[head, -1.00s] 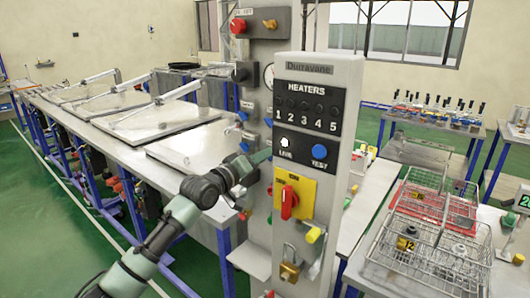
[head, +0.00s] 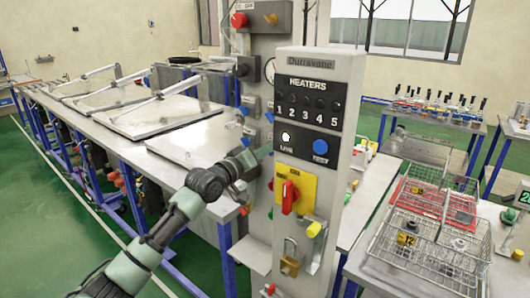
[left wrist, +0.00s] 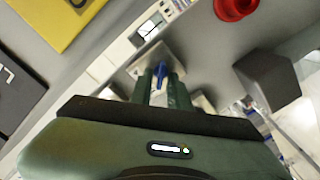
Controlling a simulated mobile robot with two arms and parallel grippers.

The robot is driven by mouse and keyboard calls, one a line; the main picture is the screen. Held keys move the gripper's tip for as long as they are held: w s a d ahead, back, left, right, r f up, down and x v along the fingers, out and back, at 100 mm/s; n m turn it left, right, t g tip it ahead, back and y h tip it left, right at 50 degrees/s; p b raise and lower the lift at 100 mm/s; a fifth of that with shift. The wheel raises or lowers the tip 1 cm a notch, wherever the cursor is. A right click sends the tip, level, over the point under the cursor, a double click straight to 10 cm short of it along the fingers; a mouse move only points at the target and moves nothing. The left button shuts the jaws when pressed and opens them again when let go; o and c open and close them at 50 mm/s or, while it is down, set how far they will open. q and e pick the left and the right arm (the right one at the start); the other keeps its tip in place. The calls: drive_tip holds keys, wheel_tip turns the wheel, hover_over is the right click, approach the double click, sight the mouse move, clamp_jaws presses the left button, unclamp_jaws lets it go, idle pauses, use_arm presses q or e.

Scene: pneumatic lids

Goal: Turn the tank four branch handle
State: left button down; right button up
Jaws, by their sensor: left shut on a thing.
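My left gripper (head: 263,154) reaches in from the left to the grey valve column (head: 259,215), partly hidden behind the heater panel. In the left wrist view its two fingers (left wrist: 163,84) are shut on a small blue handle (left wrist: 166,70) between their tips. Other blue handles (head: 243,112) show on the column's left side in the head view. I cannot read which tank the held handle belongs to, and its turn angle is unclear. My right gripper is not in view.
The heater panel (head: 309,85) stands close right of the gripper, with a red switch (head: 290,197) and a padlock (head: 290,264) below. A long bench with flat lids (head: 160,116) runs at left. Wire baskets (head: 410,260) stand on a bench at right. Green floor is free at left.

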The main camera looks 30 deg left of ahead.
use_arm(q)
drive_tip(key=shift+d+f+m+p, duration=0.1)
drive_tip(key=shift+d+m+p, duration=0.1)
drive_tip(key=shift+m, duration=2.6)
drive_tip(key=shift+d+r+m+p, duration=0.1)
drive_tip(key=shift+m+p, duration=0.1)
drive_tip(key=shift+m, duration=2.6)
drive_tip(key=shift+d+f+m+p, duration=0.1)
drive_tip(key=shift+m+p, duration=0.1)
drive_tip(key=shift+m, duration=2.6)
drive_tip(key=c, duration=1.6)
unclamp_jaws()
drive_tip(key=shift+s, duration=0.15)
